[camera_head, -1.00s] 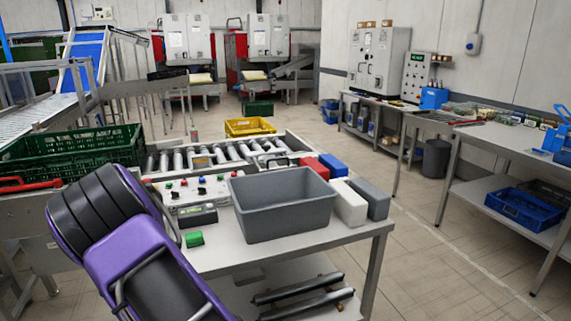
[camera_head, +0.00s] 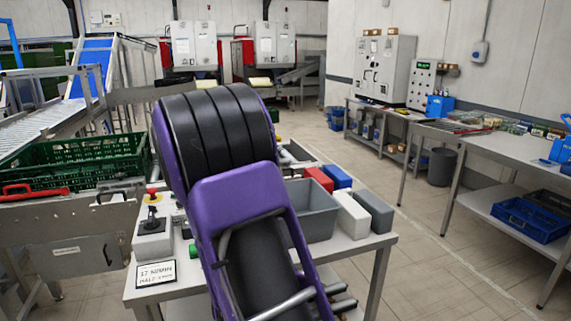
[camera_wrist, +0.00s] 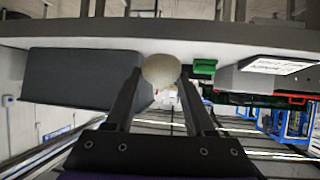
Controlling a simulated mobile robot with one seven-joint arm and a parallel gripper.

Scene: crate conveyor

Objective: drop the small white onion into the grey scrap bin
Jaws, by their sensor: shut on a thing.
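The small white onion (camera_wrist: 161,70) is held between the two dark fingers of my gripper (camera_wrist: 160,76) in the wrist view. The grey scrap bin (camera_head: 316,208) stands on the metal table in the head view, its left part hidden behind my arm. A grey bin wall also shows in the wrist view (camera_wrist: 80,76), left of the fingers; the onion appears beside it, not over it. My gripper and the onion are hidden behind my purple and black arm in the head view.
Red (camera_head: 319,179), blue (camera_head: 336,176), white (camera_head: 352,214) and grey (camera_head: 374,210) blocks stand beside the bin. A green crate (camera_head: 75,160) is further left.

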